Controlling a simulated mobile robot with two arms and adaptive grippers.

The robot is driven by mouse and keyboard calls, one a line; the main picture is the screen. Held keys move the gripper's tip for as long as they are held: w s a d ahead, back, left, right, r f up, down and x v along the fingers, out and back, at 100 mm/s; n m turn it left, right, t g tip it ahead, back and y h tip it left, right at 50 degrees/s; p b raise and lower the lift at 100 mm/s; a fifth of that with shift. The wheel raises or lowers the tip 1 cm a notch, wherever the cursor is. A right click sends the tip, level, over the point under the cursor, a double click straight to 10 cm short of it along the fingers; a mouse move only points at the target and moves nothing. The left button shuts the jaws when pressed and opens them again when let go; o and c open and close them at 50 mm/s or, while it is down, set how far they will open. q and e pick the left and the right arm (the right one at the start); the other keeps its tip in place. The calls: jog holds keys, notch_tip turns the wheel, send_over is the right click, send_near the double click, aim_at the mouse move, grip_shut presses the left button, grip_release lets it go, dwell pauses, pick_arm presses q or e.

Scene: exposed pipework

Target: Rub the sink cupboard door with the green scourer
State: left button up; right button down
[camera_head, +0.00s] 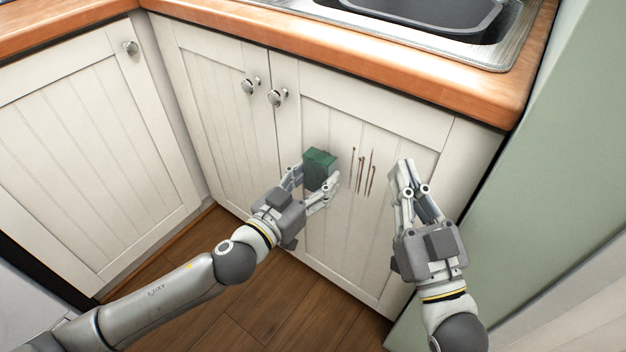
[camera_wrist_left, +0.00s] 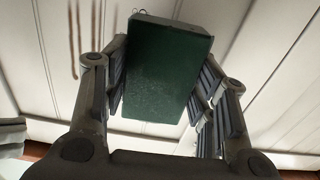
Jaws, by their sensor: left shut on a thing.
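The green scourer (camera_head: 319,168) is a dark green block in my left gripper (camera_head: 312,182), which is shut on it. In the left wrist view the scourer (camera_wrist_left: 168,68) sits between both fingers of my left gripper (camera_wrist_left: 165,90). It is in front of the sink cupboard door (camera_head: 330,235), close to its surface; I cannot tell whether it touches. Brown streaks (camera_head: 362,170) run down the door just right of the scourer. My right gripper (camera_head: 407,178) is right of the streaks, in front of the same door, with its fingers close together and nothing visible between them.
A wooden worktop (camera_head: 400,85) with a sink (camera_head: 440,20) lies above the doors. Round knobs (camera_head: 277,97) stick out near the door tops. Another cupboard door (camera_head: 85,150) stands at left, a green panel (camera_head: 520,210) at right. The wooden floor (camera_head: 265,300) is clear.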

pick_arm(q)
jog(key=shift+w+d, duration=0.4)
jog(key=shift+w, duration=0.15)
pick_arm(e)
jog(key=shift+w+f+h, duration=0.15)
jog(key=shift+f+h, duration=0.15)
jog(key=shift+f, duration=0.05)
